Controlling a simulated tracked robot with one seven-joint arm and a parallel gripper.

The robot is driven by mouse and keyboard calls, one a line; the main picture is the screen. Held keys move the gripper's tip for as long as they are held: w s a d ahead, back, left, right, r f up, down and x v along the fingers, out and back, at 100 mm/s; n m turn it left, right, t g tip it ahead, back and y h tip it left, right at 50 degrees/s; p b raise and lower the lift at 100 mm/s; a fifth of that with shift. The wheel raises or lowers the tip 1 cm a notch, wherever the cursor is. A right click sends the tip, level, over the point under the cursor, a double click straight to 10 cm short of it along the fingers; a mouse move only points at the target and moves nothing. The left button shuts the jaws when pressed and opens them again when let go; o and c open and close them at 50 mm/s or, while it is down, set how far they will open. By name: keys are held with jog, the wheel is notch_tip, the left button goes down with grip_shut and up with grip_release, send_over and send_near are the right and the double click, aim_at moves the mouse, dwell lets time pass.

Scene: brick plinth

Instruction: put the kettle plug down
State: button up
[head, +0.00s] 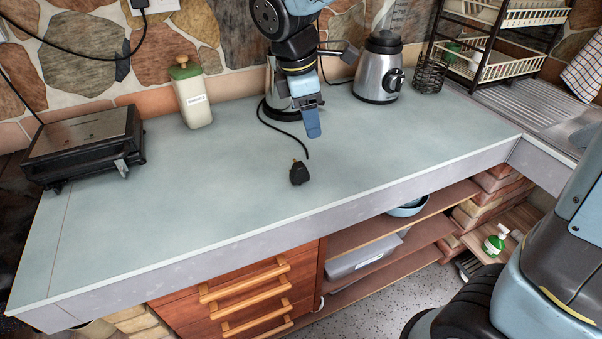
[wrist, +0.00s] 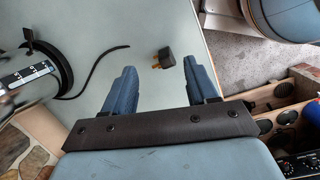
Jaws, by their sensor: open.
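The black kettle plug (head: 299,173) lies on the pale green worktop (head: 200,210), towards its front edge. In the wrist view the plug (wrist: 168,60) shows brass pins and lies beyond the space between my fingertips, nearer the right one. My gripper (head: 312,128) is open and empty, above the worktop behind the plug. A black cord (head: 275,124) curves from the kettle (head: 272,100) towards the plug; in the wrist view its end looks apart from the plug. The steel kettle is mostly hidden behind my gripper; its side with a gauge shows in the wrist view (wrist: 30,76).
A steel blender (head: 380,75) and wire basket (head: 430,73) stand to the right, near a dish rack (head: 495,62) and sink. A white canister (head: 192,95) and black-and-steel appliance (head: 82,143) are to the left.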

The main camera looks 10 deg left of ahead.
aim_at(299, 164)
jog(key=s+a+f+n, duration=0.1)
jog(key=a+f+n, duration=0.2)
jog(key=a, duration=0.3)
jog(key=shift+h, duration=0.4)
jog(key=x, duration=0.8)
jog(key=shift+d+f, duration=0.25)
jog(key=shift+d, duration=0.05)
jog(key=x, duration=0.3)
jog(key=shift+d+f, duration=0.2)
jog(key=shift+d, duration=0.2)
jog(key=shift+x, duration=0.8)
grip_shut()
